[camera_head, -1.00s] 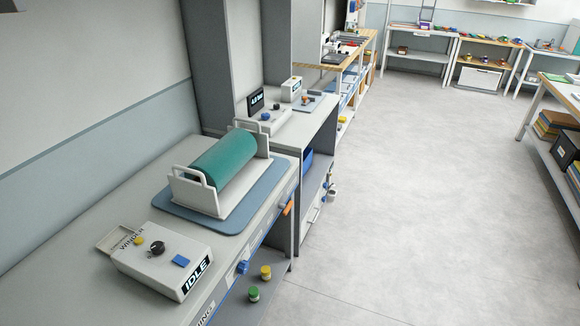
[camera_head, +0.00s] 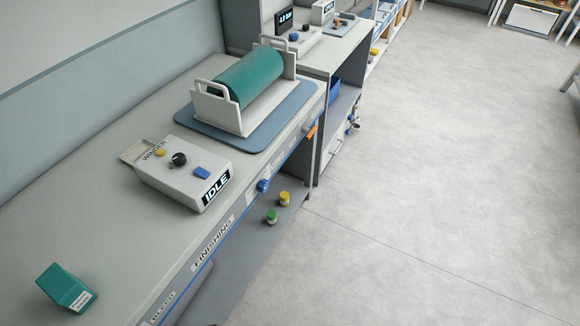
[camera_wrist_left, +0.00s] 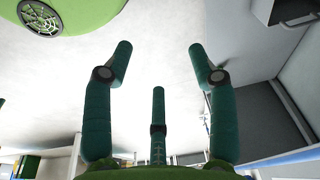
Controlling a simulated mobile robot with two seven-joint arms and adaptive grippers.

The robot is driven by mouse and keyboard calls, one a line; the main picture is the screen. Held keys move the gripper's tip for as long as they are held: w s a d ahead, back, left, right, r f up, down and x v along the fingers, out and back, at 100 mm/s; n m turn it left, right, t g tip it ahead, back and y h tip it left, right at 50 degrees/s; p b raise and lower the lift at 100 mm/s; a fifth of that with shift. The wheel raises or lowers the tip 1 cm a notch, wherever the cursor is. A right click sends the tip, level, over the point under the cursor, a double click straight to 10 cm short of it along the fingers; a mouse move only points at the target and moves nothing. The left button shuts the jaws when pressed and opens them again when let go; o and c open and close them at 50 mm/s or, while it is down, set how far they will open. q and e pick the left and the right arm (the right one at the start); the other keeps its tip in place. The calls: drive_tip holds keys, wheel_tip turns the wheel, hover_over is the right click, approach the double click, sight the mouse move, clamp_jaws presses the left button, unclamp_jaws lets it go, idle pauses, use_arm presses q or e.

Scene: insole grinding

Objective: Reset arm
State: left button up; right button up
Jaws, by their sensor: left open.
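My left gripper (camera_wrist_left: 157,85) shows in the left wrist view. Its dark green fingers stand wide apart with nothing between them, so it is open and empty. Pale floor lies behind the fingers. Neither of my grippers shows in the head view. There the bench (camera_head: 110,200) carries a white control box (camera_head: 182,172) marked IDLE and a green roller (camera_head: 247,80) in a white frame on a blue-grey mat (camera_head: 185,120). A small green block (camera_head: 67,287) with a white label sits at the near left of the bench.
Blue and orange parts line the bench's front edge. A green-lidded jar (camera_head: 271,216) and a yellow-lidded jar (camera_head: 284,198) stand on the lower shelf. A second bench (camera_head: 335,50) with small devices stands beyond. Open grey floor (camera_head: 440,170) lies to the right.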

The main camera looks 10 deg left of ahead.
use_arm(q)
drive_tip(key=s+a+f+g+b, duration=0.1)
drive_tip(key=s+a+f+b, duration=0.1)
drive_tip(key=s+f, duration=1.1)
drive_tip(key=shift+s+a+f+b, duration=0.2)
drive_tip(key=shift+s+f+b, duration=0.1)
drive_tip(key=shift+s+f, duration=0.1)
